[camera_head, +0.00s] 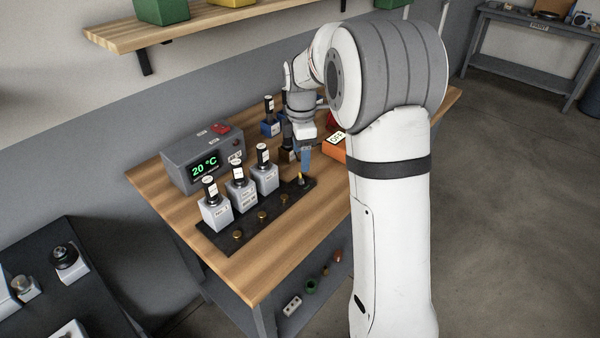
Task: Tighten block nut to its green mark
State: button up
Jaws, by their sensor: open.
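A black plate (223,241) lies on the wooden bench, with several small brass knobs or nuts along its front side. My gripper (304,172), with blue fingers, points down at the plate's far right end. It is open, just above or around a small yellow-brass piece (300,180); I cannot tell whether it touches it. Three white labelled blocks with black tops stand on the plate: a left one (215,215), a middle one (243,200) and a right one (266,180). I cannot tell which piece is the block nut, and no green mark is discernible.
A grey control box (200,150) reading 20 °C stands behind the blocks. A blue block (270,128) and an orange box (334,146) are near my arm, which hides the bench's right part. The bench's front left (175,215) is clear. A dark table (60,285) stands at lower left.

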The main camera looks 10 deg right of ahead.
aim_at(301, 176)
notch_tip(301, 176, down, 7)
jog(key=shift+f, duration=0.1)
dwell(0.3)
jog(key=shift+c, duration=0.2)
jog(key=c, duration=0.9)
jog(key=shift+s+a, duration=0.1)
jog(key=shift+a, duration=0.05)
jog(key=shift+c, duration=0.2)
